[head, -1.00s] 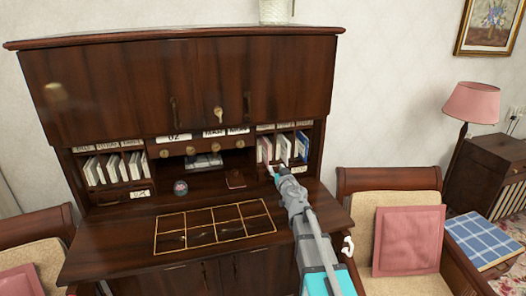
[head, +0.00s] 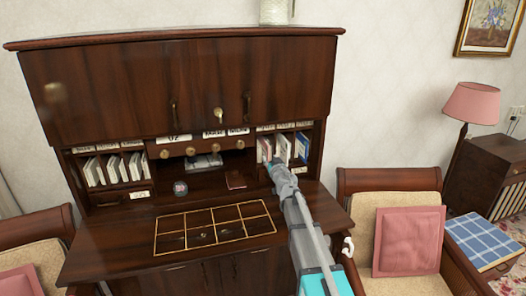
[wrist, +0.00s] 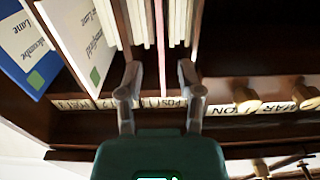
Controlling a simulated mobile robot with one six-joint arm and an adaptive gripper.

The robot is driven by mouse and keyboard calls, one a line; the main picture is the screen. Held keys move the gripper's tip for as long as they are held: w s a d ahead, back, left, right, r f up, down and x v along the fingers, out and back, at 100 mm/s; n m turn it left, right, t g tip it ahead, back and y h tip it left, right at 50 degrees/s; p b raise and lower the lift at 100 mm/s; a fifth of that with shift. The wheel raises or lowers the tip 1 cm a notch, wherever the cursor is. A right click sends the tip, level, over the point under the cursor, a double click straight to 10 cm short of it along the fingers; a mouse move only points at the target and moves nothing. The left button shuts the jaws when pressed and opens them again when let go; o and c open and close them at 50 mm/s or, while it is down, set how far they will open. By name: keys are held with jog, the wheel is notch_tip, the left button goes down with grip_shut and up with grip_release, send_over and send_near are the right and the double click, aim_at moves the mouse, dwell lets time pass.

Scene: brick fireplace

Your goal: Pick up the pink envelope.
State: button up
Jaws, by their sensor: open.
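The pink envelope (head: 265,149) stands upright at the left of the right-hand pigeonholes of the desk, among white and blue envelopes. In the wrist view a thin pink edge (wrist: 161,45) shows between the fingers, seen nearly edge-on. My gripper (wrist: 160,75) is open, with one finger on each side of that edge, at the front of the slots. In the head view my gripper (head: 270,164) is just below and in front of the envelope. Whether a finger touches it, I cannot tell.
White envelopes (wrist: 108,20) stand close beside the fingers, and a blue one (wrist: 25,45) is farther left. Small drawers with brass knobs (head: 191,151) are left of the slots. The desktop holds a gold-lined grid (head: 215,225) and a small round object (head: 180,188).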

aim_at(266, 153)
jog(key=shift+w+a, duration=0.1)
jog(key=shift+w, duration=0.2)
jog(key=shift+w, duration=0.1)
jog(key=shift+w+a, duration=0.2)
jog(key=shift+w, duration=0.65)
jog(key=shift+w+a, duration=0.15)
jog(key=shift+w, duration=0.65)
jog(key=shift+w+a, duration=0.2)
jog(key=shift+w, duration=0.65)
grip_shut()
